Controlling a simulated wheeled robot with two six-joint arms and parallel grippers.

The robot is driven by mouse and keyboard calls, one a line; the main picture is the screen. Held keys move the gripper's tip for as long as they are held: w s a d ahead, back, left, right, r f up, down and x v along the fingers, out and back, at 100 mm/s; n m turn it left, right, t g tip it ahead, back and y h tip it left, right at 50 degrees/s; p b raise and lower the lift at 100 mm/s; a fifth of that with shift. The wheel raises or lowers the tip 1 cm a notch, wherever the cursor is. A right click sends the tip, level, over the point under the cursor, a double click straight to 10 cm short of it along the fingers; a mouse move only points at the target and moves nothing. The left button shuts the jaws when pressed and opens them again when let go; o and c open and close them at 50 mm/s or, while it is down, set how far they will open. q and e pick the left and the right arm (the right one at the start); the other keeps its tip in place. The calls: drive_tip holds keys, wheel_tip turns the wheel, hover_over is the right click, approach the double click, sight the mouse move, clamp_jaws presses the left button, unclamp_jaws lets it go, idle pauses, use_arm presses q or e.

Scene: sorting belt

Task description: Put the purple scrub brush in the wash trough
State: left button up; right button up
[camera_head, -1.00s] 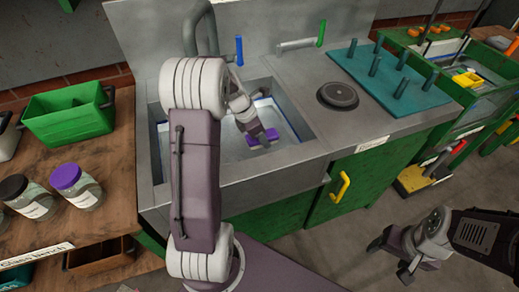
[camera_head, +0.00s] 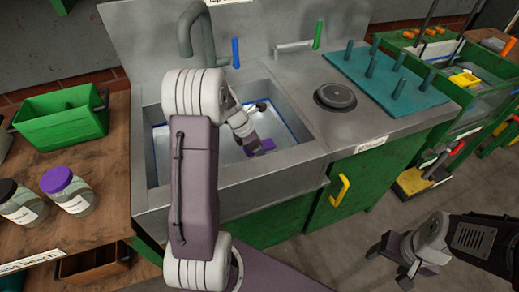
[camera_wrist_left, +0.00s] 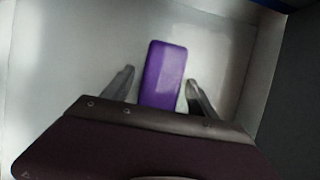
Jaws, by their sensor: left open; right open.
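The purple scrub brush (camera_head: 267,145) is inside the steel basin of the wash trough (camera_head: 245,182), near its right side. In the left wrist view the purple brush (camera_wrist_left: 163,75) appears as a plain block over the pale basin floor. My left gripper (camera_head: 255,149) reaches down into the basin. In the left wrist view its open fingers (camera_wrist_left: 164,85) stand on either side of the brush, with gaps showing. Contact between brush and floor cannot be told. My right gripper (camera_head: 389,263) is open and empty, low at the right, in front of the green cabinet.
Jars with purple (camera_head: 57,179) and dark lids and a green bin (camera_head: 62,117) stand on the wooden bench at left. A tap (camera_head: 192,35) rises behind the basin. A teal peg board (camera_head: 385,80) lies on the counter to its right. The floor around my right gripper is clear.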

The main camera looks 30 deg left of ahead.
use_arm(q)
drive_tip(key=p+v, duration=0.4)
drive_tip(key=v, duration=0.7)
drive_tip(key=shift+r, duration=0.25)
drive_tip(key=shift+s+a+r, duration=0.15)
drive_tip(key=shift+r, duration=0.2)
